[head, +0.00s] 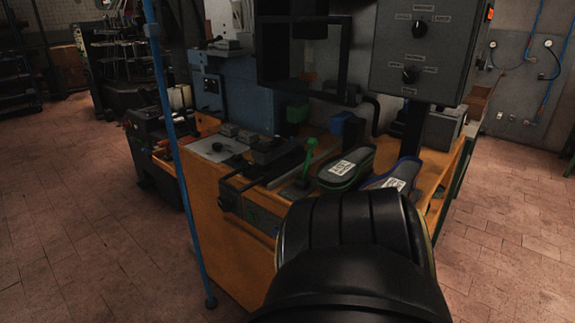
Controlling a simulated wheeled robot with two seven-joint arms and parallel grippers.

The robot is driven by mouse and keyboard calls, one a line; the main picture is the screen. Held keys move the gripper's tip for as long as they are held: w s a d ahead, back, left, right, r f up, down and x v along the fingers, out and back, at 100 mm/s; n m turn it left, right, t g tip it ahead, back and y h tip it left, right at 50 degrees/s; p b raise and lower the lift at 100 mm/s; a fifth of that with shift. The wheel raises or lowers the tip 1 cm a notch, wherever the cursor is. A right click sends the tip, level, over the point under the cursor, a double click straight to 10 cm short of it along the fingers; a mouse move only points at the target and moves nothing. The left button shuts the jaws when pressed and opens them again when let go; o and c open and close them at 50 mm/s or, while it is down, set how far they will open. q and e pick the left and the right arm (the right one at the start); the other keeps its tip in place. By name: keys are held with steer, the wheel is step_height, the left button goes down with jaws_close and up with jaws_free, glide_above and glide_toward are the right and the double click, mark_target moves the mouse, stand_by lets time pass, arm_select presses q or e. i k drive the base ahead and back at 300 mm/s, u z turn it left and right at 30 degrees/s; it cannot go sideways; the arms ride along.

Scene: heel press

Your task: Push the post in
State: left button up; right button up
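I cannot tell for sure which part is the post. A green upright lever (308,158) stands on the front of the workbench (230,240). A dark press frame (305,70) rises over the bench, with a dark column at its top. A dark shoe sole with green edging (347,168) and one with blue edging (402,178) lie to the right of the lever, each with a white label. A large black rounded part, which looks like my own arm, fills the bottom middle and hides part of the bench front. Neither gripper shows.
A grey control box (425,45) with two knobs hangs at the upper right. A thin blue pole (172,150) stands at the bench's left corner. A blue machine (235,90) stands behind. The tiled floor is open on the left and right.

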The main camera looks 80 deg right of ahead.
mark_target(271, 164)
steer(key=z, duration=2.05)
